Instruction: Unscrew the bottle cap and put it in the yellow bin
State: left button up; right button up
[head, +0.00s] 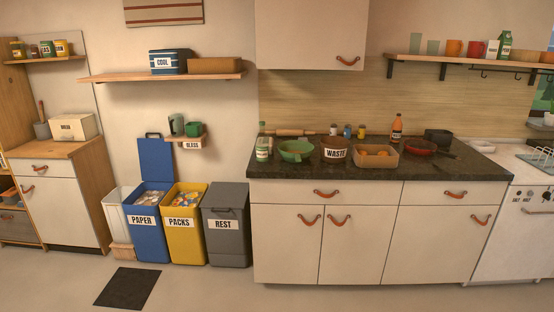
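A clear bottle with a green label (262,148) stands upright at the left end of the dark countertop, left of a green bowl. An orange bottle (396,130) stands upright at the back of the counter, right of the middle. Neither of my grippers is in view.
The counter (470,166) also holds a green bowl (296,149), a WASTE pot (335,152), a tan box (376,158) and a red pan (420,147). A blue PAPER bin (148,245) and grey REST bin (227,247) flank the yellow one. The floor in front is clear except a dark mat (127,289).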

aim_at(262, 138)
jog(key=i+j, duration=0.15)
jog(key=i, duration=0.6)
jog(key=i+j, duration=0.1)
jog(key=i, duration=0.7)
